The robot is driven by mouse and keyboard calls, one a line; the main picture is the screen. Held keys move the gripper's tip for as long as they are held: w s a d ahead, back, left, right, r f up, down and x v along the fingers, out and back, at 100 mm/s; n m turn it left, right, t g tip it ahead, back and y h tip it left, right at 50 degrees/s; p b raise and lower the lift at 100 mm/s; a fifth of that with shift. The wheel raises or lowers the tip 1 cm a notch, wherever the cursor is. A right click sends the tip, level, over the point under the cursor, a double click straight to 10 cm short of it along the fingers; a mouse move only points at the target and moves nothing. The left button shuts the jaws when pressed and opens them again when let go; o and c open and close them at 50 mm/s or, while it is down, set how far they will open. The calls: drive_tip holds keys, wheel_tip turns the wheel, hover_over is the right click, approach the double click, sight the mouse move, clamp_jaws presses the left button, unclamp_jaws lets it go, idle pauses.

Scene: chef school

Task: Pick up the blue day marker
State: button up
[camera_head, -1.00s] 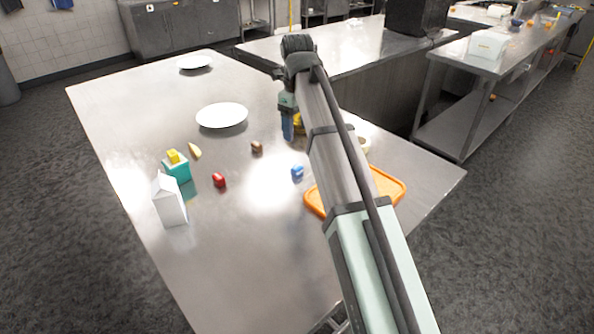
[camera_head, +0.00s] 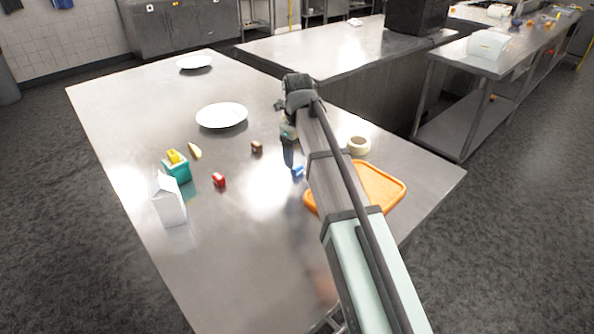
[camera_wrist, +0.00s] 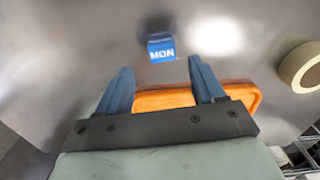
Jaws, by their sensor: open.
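The blue day marker (camera_head: 297,171) is a small blue block on the steel table, left of the orange tray. In the wrist view the blue day marker (camera_wrist: 161,50) shows white letters "MON" and lies beyond the fingertips, roughly between their lines. My gripper (camera_wrist: 158,72) is open and empty, its two blue fingers apart. In the head view my gripper (camera_head: 289,160) hangs just above and beside the marker, and my arm hides part of the area. I cannot tell the exact height of the fingertips above the table.
An orange tray (camera_head: 388,194) and a cream ring (camera_head: 358,146) lie to the right. The table front is clear.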

sight(298, 167)
drive_tip(key=shift+w+d+f, duration=0.1)
drive_tip(key=shift+f, duration=1.05)
drive_tip(key=shift+w+f, duration=0.1)
drive_tip(key=shift+f, duration=1)
drive_tip(key=shift+c, duration=0.5)
drive_tip(key=c, duration=1)
drive_tip(key=shift+r, duration=0.15)
